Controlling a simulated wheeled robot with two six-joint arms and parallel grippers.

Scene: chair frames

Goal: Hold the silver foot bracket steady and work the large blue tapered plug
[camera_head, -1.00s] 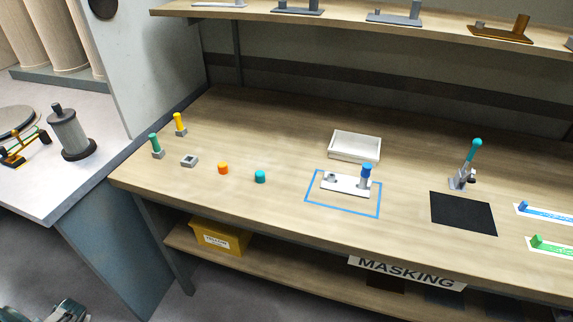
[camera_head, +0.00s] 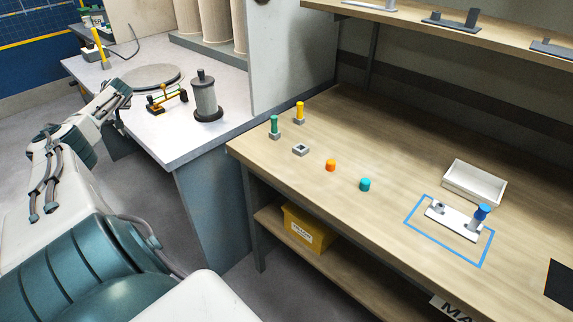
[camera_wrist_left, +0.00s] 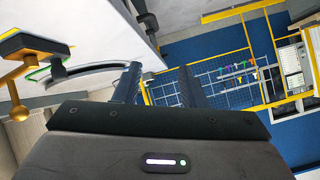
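The silver foot bracket (camera_head: 455,222) lies flat inside a blue taped outline on the wooden bench, at the right of the head view. The large blue tapered plug (camera_head: 482,211) stands upright at the bracket's right end; how deep it sits cannot be told. A small grey post stands at the bracket's left end. My left gripper (camera_head: 118,92) is far from the bracket, at the left of the head view beside the white side table. In the left wrist view its two fingers (camera_wrist_left: 160,84) are apart with nothing between them. My right gripper is not seen.
A white tray (camera_head: 474,182) sits just behind the bracket. A teal plug (camera_head: 365,184), an orange plug (camera_head: 331,165), a grey square block (camera_head: 301,149) and green and yellow handled pieces stand to the left. The side table (camera_head: 150,130) holds a grey canister (camera_head: 205,97).

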